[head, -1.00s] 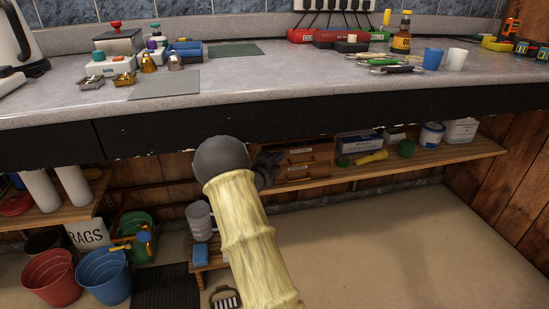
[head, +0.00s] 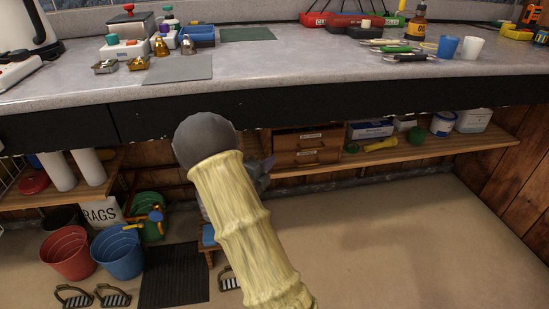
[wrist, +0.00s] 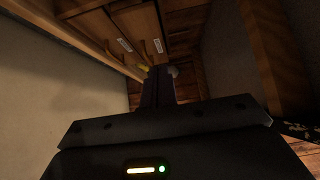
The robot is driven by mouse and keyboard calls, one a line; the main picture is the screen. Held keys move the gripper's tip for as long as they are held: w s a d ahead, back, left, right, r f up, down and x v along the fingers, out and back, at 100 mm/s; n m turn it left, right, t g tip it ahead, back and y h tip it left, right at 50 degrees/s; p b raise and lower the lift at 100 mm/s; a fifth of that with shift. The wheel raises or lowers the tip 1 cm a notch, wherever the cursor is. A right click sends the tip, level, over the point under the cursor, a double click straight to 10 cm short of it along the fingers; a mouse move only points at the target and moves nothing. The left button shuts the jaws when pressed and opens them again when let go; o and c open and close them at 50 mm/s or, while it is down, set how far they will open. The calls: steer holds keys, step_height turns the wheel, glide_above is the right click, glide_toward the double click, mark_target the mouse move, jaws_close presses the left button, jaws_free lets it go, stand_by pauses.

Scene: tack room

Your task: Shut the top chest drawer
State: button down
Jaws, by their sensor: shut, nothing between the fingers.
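A small wooden chest with two labelled drawers stands on the shelf under the counter. Its top drawer (head: 291,142) sits above the bottom drawer (head: 322,157) in the head view. How far the top drawer stands out is hard to tell. In the wrist view two labelled drawer fronts show turned on their side, the top drawer (wrist: 163,28) and the bottom drawer (wrist: 130,26). My gripper (wrist: 160,78) is shut and empty, pointing toward the chest. In the head view it is at the chest's left, mostly hidden behind my arm; contact cannot be told.
The counter (head: 300,80) overhangs the shelf (head: 400,158) closely from above. A yellow-handled tool (head: 380,145), a green round thing (head: 416,135) and tubs are right of the chest. Buckets (head: 118,252) stand on the floor at left; the floor at right is clear.

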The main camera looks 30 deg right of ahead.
steer(key=shift+a, duration=0.15)
steer(key=c, duration=1.7)
jaws_free()
steer(key=shift+s+d, duration=0.15)
steer(key=shift+d, duration=0.05)
steer(key=shift+o, duration=0.9)
steer(key=shift+a+r+n+y, duration=0.1)
steer(key=shift+r+n+y, duration=0.05)
steer(key=shift+n+y, duration=0.15)
steer(key=s+a+r+n+t+y+p, duration=0.2)
steer(key=a+n+y+p, duration=0.2)
steer(key=a+n+y, duration=0.95)
steer(key=s+a+r+n+g+p, duration=0.1)
steer(key=s+a+n+g, duration=0.1)
steer(key=s+n, duration=0.3)
steer(key=s+a+n+g+y+p, duration=0.1)
steer(key=s+a+n+g, duration=0.1)
steer(key=s+a+n, duration=0.3)
steer(key=s+a+r+n+g+y, duration=0.1)
steer(key=s+a+n+g, duration=0.1)
steer(key=s+a+n, duration=0.2)
steer(key=s+n, duration=0.3)
steer(key=s, duration=0.3)
steer(key=shift+r+p, duration=0.35)
steer(key=shift+p, duration=0.05)
steer(key=shift+s+d+y, duration=0.1)
steer(key=shift+y, duration=0.15)
